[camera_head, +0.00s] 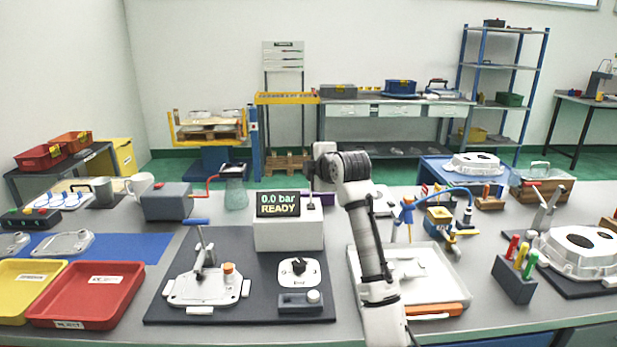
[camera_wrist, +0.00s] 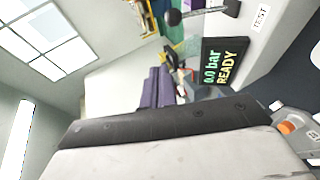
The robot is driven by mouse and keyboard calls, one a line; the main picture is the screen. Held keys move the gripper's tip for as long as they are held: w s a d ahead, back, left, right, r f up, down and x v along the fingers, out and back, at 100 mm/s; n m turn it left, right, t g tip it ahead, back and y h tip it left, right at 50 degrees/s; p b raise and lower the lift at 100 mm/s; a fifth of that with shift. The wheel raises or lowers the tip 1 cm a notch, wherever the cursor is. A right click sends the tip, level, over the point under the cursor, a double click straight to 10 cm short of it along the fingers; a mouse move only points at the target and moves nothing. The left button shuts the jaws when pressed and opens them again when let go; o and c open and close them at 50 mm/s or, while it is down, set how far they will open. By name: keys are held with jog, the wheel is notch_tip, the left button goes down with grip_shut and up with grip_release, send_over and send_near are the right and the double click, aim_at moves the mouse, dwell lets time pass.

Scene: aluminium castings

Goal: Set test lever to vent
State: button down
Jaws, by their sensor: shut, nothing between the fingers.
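The pressure test unit (camera_head: 288,235) is a pale box on the dark mat, its screen (camera_head: 279,204) reading "0.0 bar READY". A thin upright lever (camera_head: 311,183) stands at its right end, close to my wrist. In the wrist view the test lever's black ball knob (camera_wrist: 173,17) shows beside the screen (camera_wrist: 222,65), near a "TEST" label (camera_wrist: 261,17). My gripper (camera_wrist: 158,74) is shut and empty, its purple fingers side by side. The knob is apart from the fingertips in that view.
A casting in a clamp fixture (camera_head: 205,287) and a plate with a black knob (camera_head: 299,271) lie before the unit. A red-handled crank device (camera_head: 167,202) stands left. A white tray (camera_head: 436,265) lies right, under my arm.

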jog(key=shift+s+d+r+b, duration=0.15)
jog(key=shift+s+d+r, duration=0.1)
jog(key=shift+s+r, duration=0.3)
jog(key=shift+s+d+r+b, duration=0.2)
jog(key=shift+s+r, duration=0.1)
jog(key=shift+s, duration=0.35)
jog(key=shift+s+d+r+b, duration=0.1)
jog(key=shift+s+d+r, duration=0.15)
jog(key=shift+s+r, duration=0.3)
jog(key=shift+s+f, duration=0.1)
